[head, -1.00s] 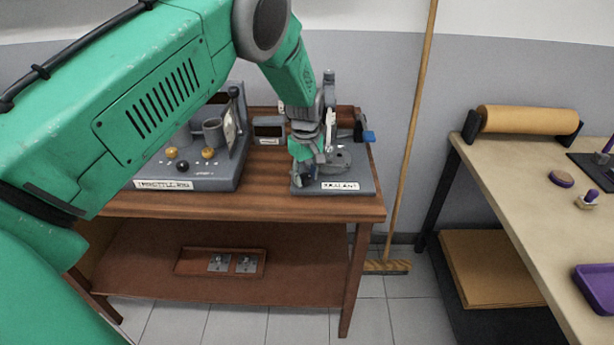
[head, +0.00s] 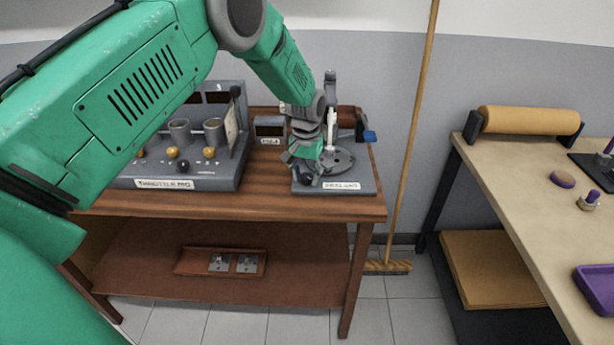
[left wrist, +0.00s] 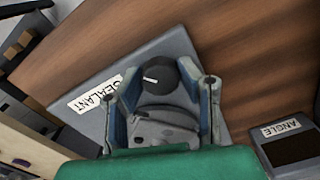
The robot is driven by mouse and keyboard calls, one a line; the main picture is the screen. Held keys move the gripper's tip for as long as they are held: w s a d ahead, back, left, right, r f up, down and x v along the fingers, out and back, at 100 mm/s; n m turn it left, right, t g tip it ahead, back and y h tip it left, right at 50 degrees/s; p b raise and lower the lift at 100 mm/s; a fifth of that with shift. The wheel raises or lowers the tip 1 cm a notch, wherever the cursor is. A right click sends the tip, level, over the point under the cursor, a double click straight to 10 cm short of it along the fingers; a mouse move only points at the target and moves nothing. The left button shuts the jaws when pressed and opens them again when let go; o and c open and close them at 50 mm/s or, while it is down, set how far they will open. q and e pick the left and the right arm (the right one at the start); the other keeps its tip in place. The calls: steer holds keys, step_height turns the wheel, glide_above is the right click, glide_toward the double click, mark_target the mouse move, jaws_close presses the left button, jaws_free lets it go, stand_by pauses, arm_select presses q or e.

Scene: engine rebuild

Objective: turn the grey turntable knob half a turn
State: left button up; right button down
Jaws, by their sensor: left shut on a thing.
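The sealant stand (head: 350,187), a grey base with a white label, sits at the right of the wooden bench. It carries a grey round turntable plate (head: 338,160). The dark grey knob (left wrist: 160,76) with a white mark lies between my left fingers in the left wrist view. My left gripper (head: 304,172) reaches down over the front left of the stand and is shut on the knob; the fingers (left wrist: 163,88) stand on both sides of it. The gripper hides much of the knob in the head view. My right gripper is not in view.
The throttle rig (head: 190,184) with cups and coloured knobs stands left of the stand. A small angle display (head: 269,127) sits behind, also in the left wrist view (left wrist: 290,146). A broom (head: 412,130) leans right of the bench. A second table (head: 520,190) stands farther right.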

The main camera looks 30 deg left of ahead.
arm_select(q)
steer(key=m, duration=0.3)
steer(key=shift+w+a+r+m, duration=0.1)
steer(key=shift+w+r+m, duration=0.2)
steer(key=shift+m, duration=1.9)
steer(key=shift+f, duration=0.1)
steer(key=o, duration=1.1)
steer(key=shift+o, duration=0.2)
steer(key=shift+f, duration=0.2)
